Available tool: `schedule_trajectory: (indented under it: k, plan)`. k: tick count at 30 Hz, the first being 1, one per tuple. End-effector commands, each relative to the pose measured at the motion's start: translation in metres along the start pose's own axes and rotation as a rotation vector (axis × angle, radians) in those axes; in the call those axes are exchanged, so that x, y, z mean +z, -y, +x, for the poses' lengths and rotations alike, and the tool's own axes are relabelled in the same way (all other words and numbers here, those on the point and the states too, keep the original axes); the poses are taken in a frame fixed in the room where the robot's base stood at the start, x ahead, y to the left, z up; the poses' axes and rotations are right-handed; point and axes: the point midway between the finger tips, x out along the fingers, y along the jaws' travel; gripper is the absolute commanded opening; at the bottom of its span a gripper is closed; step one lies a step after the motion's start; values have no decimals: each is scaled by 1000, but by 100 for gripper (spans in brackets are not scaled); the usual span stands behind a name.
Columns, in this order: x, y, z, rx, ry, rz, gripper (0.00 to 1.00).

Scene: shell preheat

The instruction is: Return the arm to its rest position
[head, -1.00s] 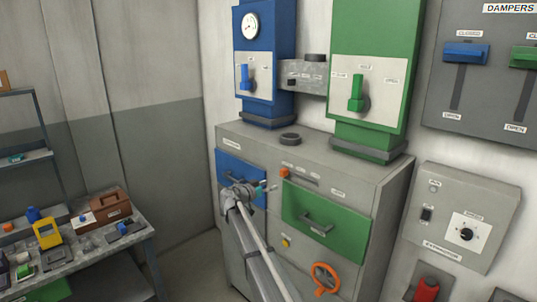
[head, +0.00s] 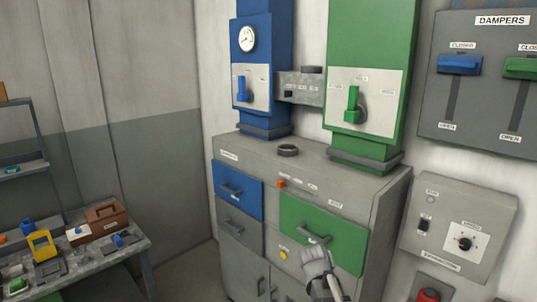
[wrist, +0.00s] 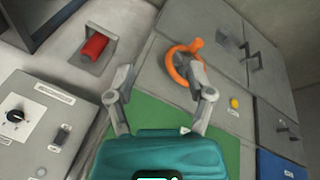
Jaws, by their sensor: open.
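My gripper (wrist: 160,72) shows in the wrist view with its two grey fingers spread apart and nothing between them. Its teal body fills the bottom of that view. The green drawer front (wrist: 150,117) lies behind the fingers, and an orange wheel (wrist: 180,68) shows just beyond the right fingertip. In the head view a grey end part of my arm (head: 320,268) is in front of the lower edge of the green drawer (head: 318,222), near its handle. The fingers are not clear there. The orange wheel is hidden in that view.
A grey cabinet (head: 385,205) carries the blue drawer (head: 237,191), a yellow button (head: 283,254) and the blue and green columns above. A switch box (head: 458,220) and a red handle (wrist: 95,46) are on the wall beside it. A cluttered workbench (head: 85,257) stands at left.

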Motion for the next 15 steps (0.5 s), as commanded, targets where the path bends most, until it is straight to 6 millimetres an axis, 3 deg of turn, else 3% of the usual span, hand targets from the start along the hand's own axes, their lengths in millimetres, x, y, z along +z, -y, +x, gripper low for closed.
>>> schedule_trajectory:
  k: [1, 6, 10, 15]
  plan:
    - [27, -7, 1, -49, 35, -35, 69]
    - [75, -12, 0, -201, 115, -153, 69]
    - [95, -12, -3, -276, 140, -209, 69]
    - [102, -11, -4, -310, 149, -235, 69]
